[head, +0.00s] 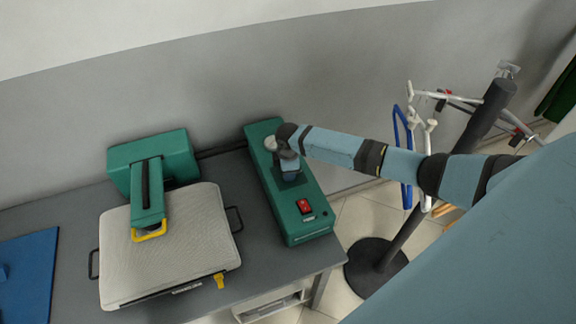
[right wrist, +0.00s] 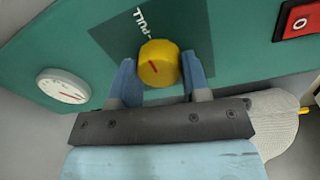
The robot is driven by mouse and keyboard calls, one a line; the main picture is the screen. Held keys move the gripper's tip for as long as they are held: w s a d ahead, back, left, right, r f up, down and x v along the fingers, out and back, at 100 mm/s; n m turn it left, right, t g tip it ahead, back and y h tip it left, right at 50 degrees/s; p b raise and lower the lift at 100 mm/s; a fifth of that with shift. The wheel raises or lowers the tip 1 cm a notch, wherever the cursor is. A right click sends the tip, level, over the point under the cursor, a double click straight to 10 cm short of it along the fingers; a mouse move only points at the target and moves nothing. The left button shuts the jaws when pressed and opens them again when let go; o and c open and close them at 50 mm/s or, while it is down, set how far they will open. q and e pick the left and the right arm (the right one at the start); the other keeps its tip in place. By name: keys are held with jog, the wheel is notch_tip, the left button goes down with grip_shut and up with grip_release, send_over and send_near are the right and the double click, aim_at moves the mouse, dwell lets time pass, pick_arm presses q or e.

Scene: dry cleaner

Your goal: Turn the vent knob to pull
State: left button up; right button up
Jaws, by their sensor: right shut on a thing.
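The vent knob (right wrist: 159,63) is a yellow round knob with a red pointer line, on a dark plate of the green control box (head: 318,222). The white word PULL (right wrist: 140,20) is printed on the plate beside the knob, with a small mark near it. The red line runs diagonally and does not clearly point at the word. My right gripper (right wrist: 160,80) is shut on the knob, one blue finger on each side. In the head view my right gripper (head: 290,172) covers the knob from above. My left gripper is not in view.
A red switch (head: 304,206) and a white dial gauge (right wrist: 63,90) sit on the same box. A pressing machine with a padded board (head: 165,250) stands left on the grey table. A rack with hangers (head: 408,130) stands on the right.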

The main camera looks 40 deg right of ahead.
jog(key=shift+d+r, duration=0.1)
jog(key=o, duration=0.9)
jog(key=r, duration=0.4)
jog(key=r+b, duration=0.1)
jog(key=r, duration=0.4)
jog(key=r+b, duration=0.1)
jog(key=r, duration=0.3)
jog(key=shift+s+a+r, duration=0.2)
jog(key=shift+s+r, duration=0.2)
